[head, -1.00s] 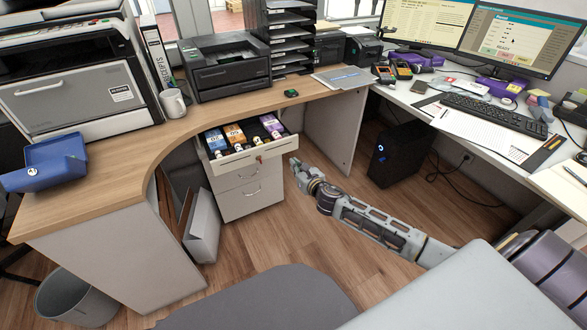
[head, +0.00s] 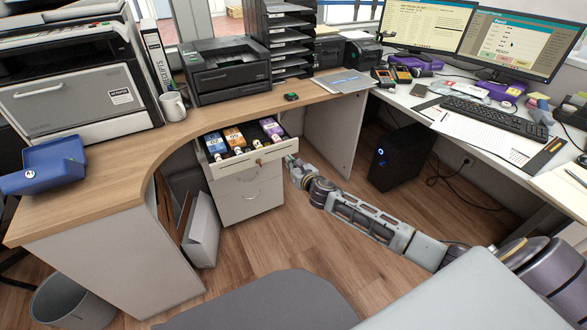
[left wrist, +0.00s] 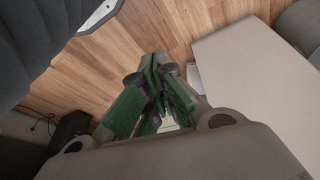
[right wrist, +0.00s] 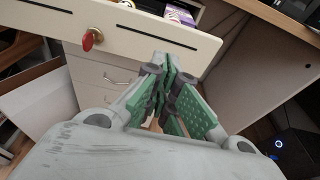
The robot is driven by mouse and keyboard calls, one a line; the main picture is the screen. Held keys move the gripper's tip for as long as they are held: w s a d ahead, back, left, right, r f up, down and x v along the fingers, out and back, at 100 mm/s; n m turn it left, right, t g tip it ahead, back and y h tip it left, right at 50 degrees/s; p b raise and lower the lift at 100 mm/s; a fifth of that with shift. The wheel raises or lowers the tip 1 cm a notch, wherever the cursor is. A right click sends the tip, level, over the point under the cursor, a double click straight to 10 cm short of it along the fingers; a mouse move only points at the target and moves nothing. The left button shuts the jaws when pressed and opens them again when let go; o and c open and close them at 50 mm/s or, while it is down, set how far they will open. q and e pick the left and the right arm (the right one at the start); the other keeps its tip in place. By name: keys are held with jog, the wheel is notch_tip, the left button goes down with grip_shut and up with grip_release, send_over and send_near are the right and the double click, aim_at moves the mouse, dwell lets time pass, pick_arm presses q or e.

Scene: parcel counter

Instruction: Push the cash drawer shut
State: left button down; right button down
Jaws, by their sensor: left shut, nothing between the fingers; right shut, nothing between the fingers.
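My right gripper (head: 289,160) is shut and empty by the right end of the drawer front. In the right wrist view its fingertips (right wrist: 168,62) overlap the lower edge of that front; I cannot tell whether they touch. My left gripper (left wrist: 158,72) is shut and empty above the wood floor, outside the head view.
A lower drawer (head: 252,199) below is shut. A counter side panel (head: 335,130) stands to the right, with a black computer tower (head: 398,158) beyond. A bin with folders (head: 201,230) is at the left.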

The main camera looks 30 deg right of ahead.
aim_at(281, 152)
pick_arm(q)
jog(key=shift+s+d+b, duration=0.15)
jog(key=shift+d+b, duration=0.2)
jog(key=shift+b, duration=0.3)
pick_arm(e)
jog(key=shift+w+a, duration=0.1)
jog(key=shift+w, duration=2.2)
pick_arm(q)
jog(key=shift+a+r, duration=0.1)
jog(key=shift+r, duration=0.05)
pick_arm(e)
jog(key=shift+w, duration=0.15)
